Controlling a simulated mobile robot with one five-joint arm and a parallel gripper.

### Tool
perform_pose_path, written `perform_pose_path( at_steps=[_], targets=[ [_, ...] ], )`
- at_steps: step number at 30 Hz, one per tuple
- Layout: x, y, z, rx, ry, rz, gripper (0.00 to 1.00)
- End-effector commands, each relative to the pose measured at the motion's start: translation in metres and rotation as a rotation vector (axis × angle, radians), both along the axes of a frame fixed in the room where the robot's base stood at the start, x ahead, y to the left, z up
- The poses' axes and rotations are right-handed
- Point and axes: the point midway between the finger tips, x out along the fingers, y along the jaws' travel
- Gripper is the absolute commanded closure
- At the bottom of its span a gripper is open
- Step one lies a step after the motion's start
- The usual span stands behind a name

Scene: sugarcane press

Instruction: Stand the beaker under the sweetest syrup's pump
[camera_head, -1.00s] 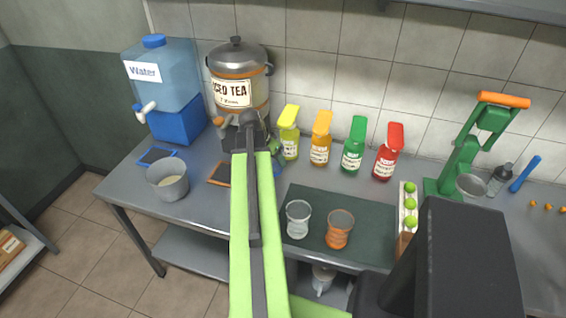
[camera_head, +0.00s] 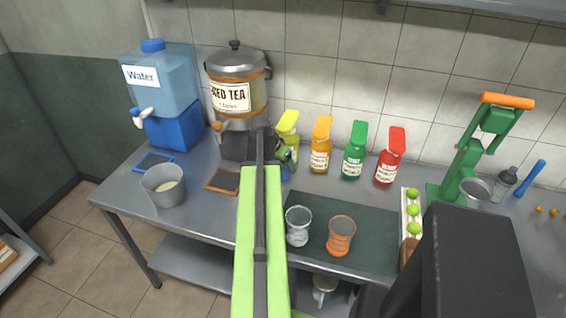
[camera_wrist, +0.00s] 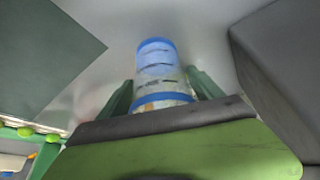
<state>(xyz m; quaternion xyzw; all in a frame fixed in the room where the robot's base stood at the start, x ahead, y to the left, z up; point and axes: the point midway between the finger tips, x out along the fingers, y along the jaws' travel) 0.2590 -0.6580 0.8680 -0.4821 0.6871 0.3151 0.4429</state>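A clear beaker with blue bands (camera_wrist: 160,72) stands out between the two green fingers of my gripper (camera_wrist: 163,92) in the wrist view, and the fingers appear closed on its sides. In the head view my gripper (camera_head: 289,156) is mostly behind my arm, with a bit of blue beaker (camera_head: 285,173) showing. It is just in front of the yellow syrup bottle (camera_head: 288,143). To the right stand the orange (camera_head: 320,158), green (camera_head: 353,162) and red (camera_head: 387,167) syrup bottles, each with a pump top. Their labels are too small to read.
A dark mat (camera_head: 372,225) holds a clear glass (camera_head: 298,227) and an orange-tinted glass (camera_head: 340,237). A lime tray (camera_head: 404,212) and green press (camera_head: 466,165) stand right. A tea urn (camera_head: 237,72), water tank (camera_head: 165,90) and grey pot (camera_head: 163,186) stand left.

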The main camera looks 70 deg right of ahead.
Motion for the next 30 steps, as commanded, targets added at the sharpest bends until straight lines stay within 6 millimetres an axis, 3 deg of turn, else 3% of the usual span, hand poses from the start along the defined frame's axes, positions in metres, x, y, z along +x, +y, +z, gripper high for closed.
perform_pose_path(
  at_steps=[14,20,30],
  targets=[
    [0.001,0.001,0.006,0.000,0.000,0.001,0.13],
    [0.005,0.011,0.035,0.000,0.000,0.003,0.13],
    [0.015,0.041,0.106,0.000,0.001,0.004,0.13]
  ],
)
